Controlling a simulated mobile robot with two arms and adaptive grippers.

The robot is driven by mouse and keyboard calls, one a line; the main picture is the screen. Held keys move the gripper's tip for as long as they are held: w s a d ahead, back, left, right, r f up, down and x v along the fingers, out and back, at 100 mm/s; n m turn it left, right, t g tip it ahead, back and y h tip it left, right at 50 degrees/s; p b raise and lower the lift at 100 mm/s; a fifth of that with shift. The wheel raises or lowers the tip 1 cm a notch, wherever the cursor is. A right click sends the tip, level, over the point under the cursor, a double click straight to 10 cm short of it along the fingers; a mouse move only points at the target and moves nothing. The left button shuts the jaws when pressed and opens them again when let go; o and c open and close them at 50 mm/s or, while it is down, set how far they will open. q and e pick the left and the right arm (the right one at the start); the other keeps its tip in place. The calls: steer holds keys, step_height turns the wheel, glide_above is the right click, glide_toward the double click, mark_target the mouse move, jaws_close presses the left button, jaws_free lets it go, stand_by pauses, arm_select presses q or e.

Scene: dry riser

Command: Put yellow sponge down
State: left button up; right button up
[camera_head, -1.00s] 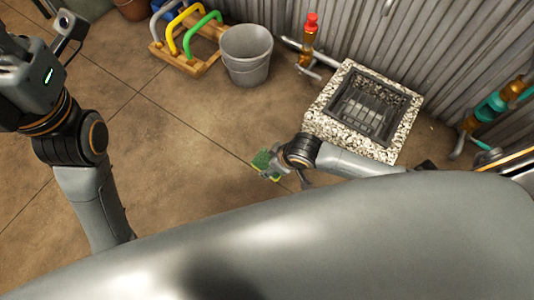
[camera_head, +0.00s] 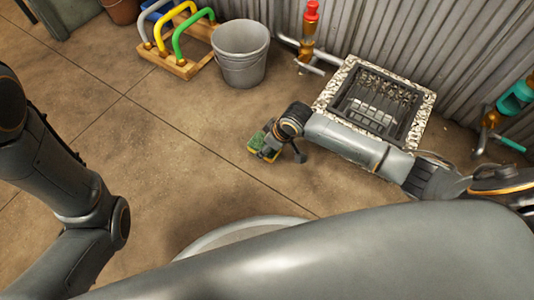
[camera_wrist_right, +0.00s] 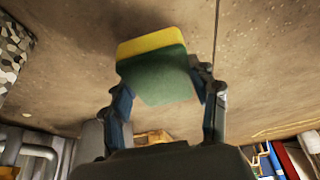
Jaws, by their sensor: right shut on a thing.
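The yellow sponge (camera_head: 262,147) has a yellow layer and a thick dark green layer. My right gripper (camera_head: 272,142) is shut on it, above the brown floor, left of the stone-rimmed basin. In the right wrist view the sponge (camera_wrist_right: 153,66) sits between the two fingertips of the gripper (camera_wrist_right: 162,85), its yellow edge facing away. The gap between sponge and floor cannot be judged. My left arm shows at the left, but its gripper is out of view.
A speckled stone basin (camera_head: 328,92) holds a dark crate (camera_head: 398,133). A grey bucket (camera_head: 241,60) and a wooden rack (camera_head: 181,67) with coloured loops stand at the back. Pipes with a red-topped valve (camera_head: 310,22) run along the corrugated wall. Floor left of the sponge is clear.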

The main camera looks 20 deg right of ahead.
steer(key=shift+w+f+b, duration=0.25)
steer(key=shift+f+b, duration=0.05)
steer(key=shift+f, duration=0.1)
steer(key=f+b, duration=0.3)
steer(key=shift+w+d+f, duration=0.15)
steer(key=shift+w+f, duration=0.1)
steer(key=shift+f, duration=0.05)
steer(key=shift+r, duration=0.1)
steer(key=o, duration=1)
